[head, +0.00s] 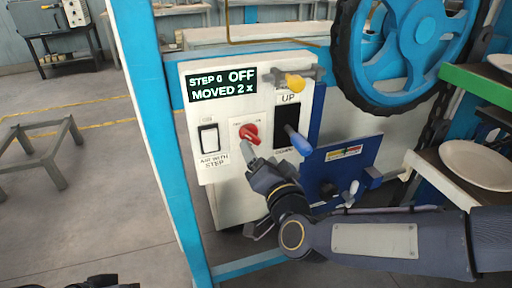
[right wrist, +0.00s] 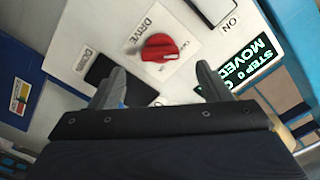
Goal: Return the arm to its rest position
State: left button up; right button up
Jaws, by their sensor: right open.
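My right gripper (head: 262,163) is open in front of the control panel (head: 220,120), close to the red drive knob (head: 249,133). In the right wrist view, the two fingers of my right gripper (right wrist: 162,80) stand apart, with the red knob (right wrist: 158,47) beyond and between their tips; nothing is held. Whether a fingertip touches the panel or knob I cannot tell. My right arm (head: 390,240) comes in from the right, below the panel. A dark part of my left arm or gripper (head: 100,282) shows at the bottom left edge; its jaws cannot be made out.
The panel's display (head: 221,85) reads STEP 0, OFF, MOVED 2 x. A white rocker switch (head: 208,138), a yellow-handled lever (head: 293,82) and a blue-handled lever (head: 298,140) surround the knob. A blue box (head: 345,165) sits right. Plates (head: 478,163) lie on the right rack.

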jog(key=shift+v, duration=1)
jog(key=shift+d, duration=0.1)
jog(key=s+d+f+n+g+h, duration=0.1)
jog(key=s+d+f+n+g, duration=0.1)
jog(key=s+d+f+g, duration=0.6)
jog(key=s+d+f+n+g+h, duration=0.1)
jog(key=s+d+f+g, duration=0.25)
jog(key=s+d, duration=0.8)
notch_tip(320, 180, up, 17)
jog(key=s+a+p, duration=0.1)
jog(key=s+p, duration=0.1)
jog(key=p, duration=1.5)
jog(key=shift+s+a+f+n+p, duration=0.25)
jog(key=shift+a+n+p, duration=0.05)
jog(key=shift+p, duration=0.05)
